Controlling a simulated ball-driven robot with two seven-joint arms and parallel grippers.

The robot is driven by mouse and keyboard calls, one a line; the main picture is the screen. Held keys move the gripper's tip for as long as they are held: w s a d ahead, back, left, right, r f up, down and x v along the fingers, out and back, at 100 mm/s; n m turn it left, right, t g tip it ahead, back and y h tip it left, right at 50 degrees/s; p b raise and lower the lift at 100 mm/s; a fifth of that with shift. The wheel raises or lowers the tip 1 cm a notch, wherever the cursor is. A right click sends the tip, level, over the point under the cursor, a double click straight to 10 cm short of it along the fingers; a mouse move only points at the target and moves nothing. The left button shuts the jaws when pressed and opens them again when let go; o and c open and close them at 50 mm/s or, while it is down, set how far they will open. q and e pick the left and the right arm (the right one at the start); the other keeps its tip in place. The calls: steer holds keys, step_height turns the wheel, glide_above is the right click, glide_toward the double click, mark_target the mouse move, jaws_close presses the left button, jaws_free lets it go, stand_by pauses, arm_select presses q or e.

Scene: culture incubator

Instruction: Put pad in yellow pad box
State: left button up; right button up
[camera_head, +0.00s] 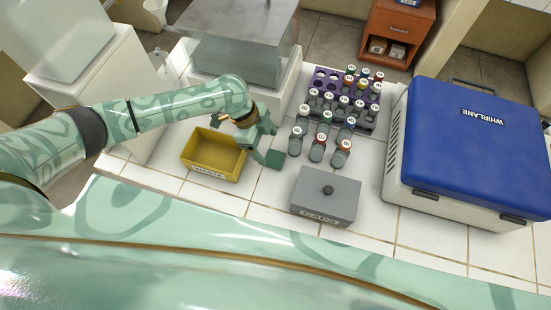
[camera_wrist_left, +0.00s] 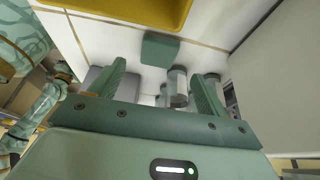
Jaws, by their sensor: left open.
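The pad is a small green block (camera_head: 274,159) lying on the white tiled counter, just right of the yellow pad box. It also shows in the left wrist view (camera_wrist_left: 160,48), beyond and between my fingertips. The yellow pad box (camera_head: 212,152) is open-topped with a label on its front, and its visible interior looks empty. Its yellow edge crosses the top of the left wrist view (camera_wrist_left: 135,10). My left gripper (camera_head: 266,138) is open and empty beside the pad, right of the box. Its two fingers (camera_wrist_left: 158,74) are spread apart. My right gripper is not seen.
A grey lidded box (camera_head: 326,192) with a front label stands right of the pad. Several capped vials stand in and before a purple rack (camera_head: 325,78). A blue-lidded machine (camera_head: 475,130) fills the right side. A metal-topped box (camera_head: 240,20) stands behind.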

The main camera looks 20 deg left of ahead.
mark_target(274, 158)
arm_select(q)
steer(key=b+x, duration=0.1)
steer(key=x, duration=0.4)
steer(key=shift+s+f, duration=0.1)
steer(key=shift+f, duration=0.25)
steer(key=c, duration=1.1)
steer(key=shift+r, duration=0.1)
